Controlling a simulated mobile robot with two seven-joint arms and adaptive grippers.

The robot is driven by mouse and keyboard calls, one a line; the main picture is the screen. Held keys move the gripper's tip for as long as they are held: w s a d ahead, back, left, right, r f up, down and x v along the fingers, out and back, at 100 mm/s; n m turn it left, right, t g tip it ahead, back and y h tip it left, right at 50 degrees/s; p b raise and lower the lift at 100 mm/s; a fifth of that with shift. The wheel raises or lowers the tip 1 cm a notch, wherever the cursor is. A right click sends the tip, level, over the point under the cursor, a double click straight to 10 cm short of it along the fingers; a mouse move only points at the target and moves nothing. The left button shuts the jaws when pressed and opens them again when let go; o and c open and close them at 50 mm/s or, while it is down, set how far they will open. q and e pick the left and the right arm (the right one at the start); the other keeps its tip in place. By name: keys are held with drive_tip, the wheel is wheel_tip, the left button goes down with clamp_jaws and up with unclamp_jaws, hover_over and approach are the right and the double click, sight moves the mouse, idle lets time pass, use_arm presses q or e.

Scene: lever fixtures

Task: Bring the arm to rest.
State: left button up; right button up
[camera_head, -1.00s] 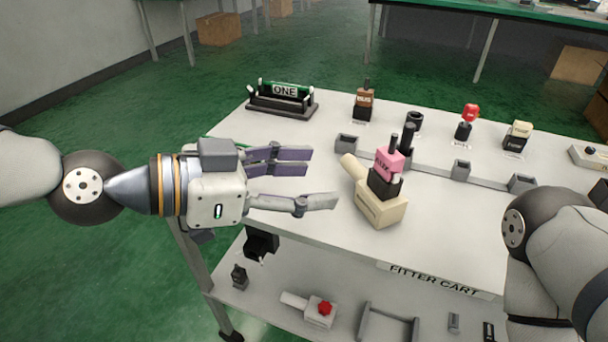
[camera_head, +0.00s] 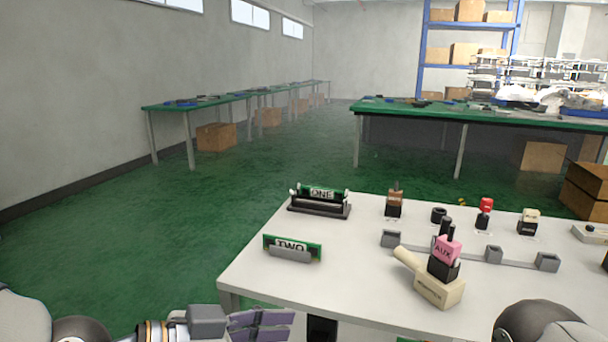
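My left gripper (camera_head: 262,325) shows at the bottom edge, left of the front of the white cart top (camera_head: 365,275). Two purple-grey fingers point right with nothing seen in them. A rounded link of my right arm shows at the bottom right; my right gripper is out of view. A beige fixture (camera_head: 438,289) with a handle slanting up to the left stands on the cart. It carries a black block with a pink AUX tag (camera_head: 447,250), apart from my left gripper.
Holders marked ONE (camera_head: 320,199) and TWO (camera_head: 292,249) stand on the cart's left side. Tagged levers, brown (camera_head: 394,200), red (camera_head: 485,212) and cream (camera_head: 528,221), line the back. Grey blocks (camera_head: 391,239) sit before them. Green floor left of the cart is clear.

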use_arm(q)
drive_tip(key=s+a+f+n+g+y+p, duration=0.1)
drive_tip(key=s+a+f+n+g+y, duration=0.2)
drive_tip(key=s+f, duration=0.6)
drive_tip(key=s+f+n+g+y, duration=0.2)
drive_tip(key=s+f+n+y, duration=0.3)
drive_tip(key=f, duration=0.6)
drive_tip(key=s+a+f+n+g+y, duration=0.1)
drive_tip(key=s+a+f+y, duration=0.1)
drive_tip(key=s+a, duration=0.6)
drive_tip(key=s+a+f+n+g+y+p, duration=0.1)
drive_tip(key=s+a+f+n+g+y, duration=0.1)
drive_tip(key=s+a+f, duration=0.3)
drive_tip(key=s+a, duration=0.2)
drive_tip(key=s, duration=0.2)
drive_tip(key=shift+s+a, duration=0.2)
drive_tip(key=shift+a, duration=0.15)
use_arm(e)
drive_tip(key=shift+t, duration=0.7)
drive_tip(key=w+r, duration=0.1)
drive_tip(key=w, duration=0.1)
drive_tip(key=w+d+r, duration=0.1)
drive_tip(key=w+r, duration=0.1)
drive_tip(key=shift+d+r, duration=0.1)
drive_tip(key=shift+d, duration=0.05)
